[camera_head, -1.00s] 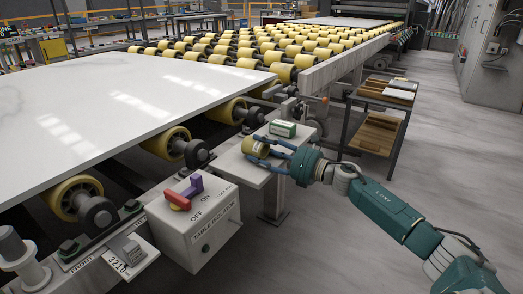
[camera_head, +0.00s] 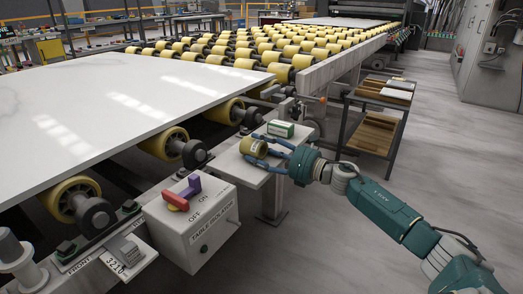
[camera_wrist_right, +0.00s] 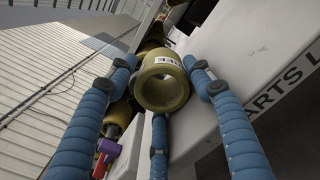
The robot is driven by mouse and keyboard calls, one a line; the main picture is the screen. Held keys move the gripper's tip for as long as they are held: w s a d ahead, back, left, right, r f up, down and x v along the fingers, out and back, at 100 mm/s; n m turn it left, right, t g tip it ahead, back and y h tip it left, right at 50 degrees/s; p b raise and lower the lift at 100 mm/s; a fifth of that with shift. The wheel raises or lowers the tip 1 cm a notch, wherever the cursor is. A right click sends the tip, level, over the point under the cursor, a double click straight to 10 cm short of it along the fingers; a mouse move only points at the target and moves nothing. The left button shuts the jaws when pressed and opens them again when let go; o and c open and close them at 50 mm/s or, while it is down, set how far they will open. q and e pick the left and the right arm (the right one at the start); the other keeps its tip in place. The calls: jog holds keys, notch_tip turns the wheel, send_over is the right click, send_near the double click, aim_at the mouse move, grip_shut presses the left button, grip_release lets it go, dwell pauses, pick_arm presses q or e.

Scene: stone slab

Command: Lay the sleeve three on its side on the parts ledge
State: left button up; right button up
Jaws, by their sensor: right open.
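The sleeve three (camera_head: 254,147) is a short, hollow yellow cylinder. It lies on its side on the pale parts ledge (camera_head: 236,165), with one open end facing my right gripper. The right wrist view shows its open ring (camera_wrist_right: 163,83), with the end of a label, "EE", on top. My right gripper (camera_head: 270,149) is open, its blue fingers spread around and just short of the sleeve. In the right wrist view, clear gaps show between the side fingers and the sleeve; the lower finger (camera_wrist_right: 159,140) ends just below its rim. My left gripper is not in view.
A green and white box (camera_head: 281,129) stands on the ledge behind the sleeve. The table isolator box (camera_head: 205,225) with its red and purple handle is at the near left. A stone slab (camera_head: 100,105) on yellow rollers fills the left. A wooden-shelved cart (camera_head: 376,130) stands behind my arm.

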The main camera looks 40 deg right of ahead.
jog(key=shift+s+a+f, duration=0.1)
jog(key=shift+s+f, duration=0.1)
jog(key=shift+f, duration=0.4)
jog(key=shift+s+a+f, duration=0.1)
jog(key=shift+s+f, duration=0.1)
jog(key=shift+f, duration=0.4)
jog(key=r+v, duration=0.2)
jog(key=v, duration=0.9)
jog(key=shift+d, duration=0.45)
